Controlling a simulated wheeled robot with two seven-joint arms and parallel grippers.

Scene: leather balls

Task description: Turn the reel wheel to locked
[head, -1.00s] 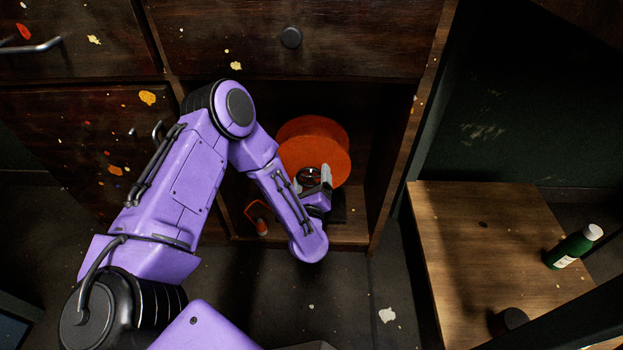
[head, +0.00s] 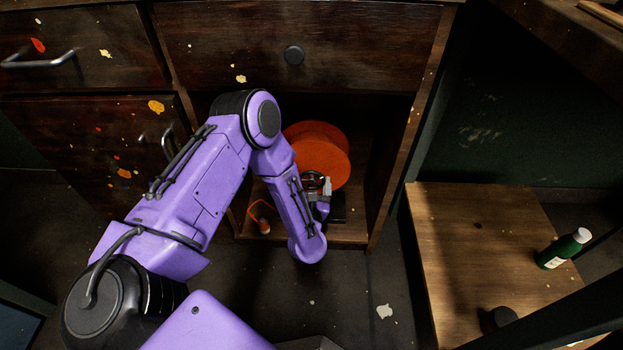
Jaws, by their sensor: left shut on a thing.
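The orange reel wheel (head: 322,160) stands inside the open lower compartment of the dark wooden cabinet. My left arm reaches into the compartment from the left. My left gripper (head: 322,183) is at the lower front of the reel, shut on a part of the wheel near its dark hub. The fingers and the forearm partly hide the held part and the reel's lower left side. I cannot read any locked mark. My right gripper is not in the view.
A small orange object (head: 261,215) lies on the compartment floor left of the gripper. A low wooden table (head: 480,250) at the right bears a green bottle (head: 563,249) with a white cap. Cabinet walls and the drawer (head: 310,45) above enclose the reel closely.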

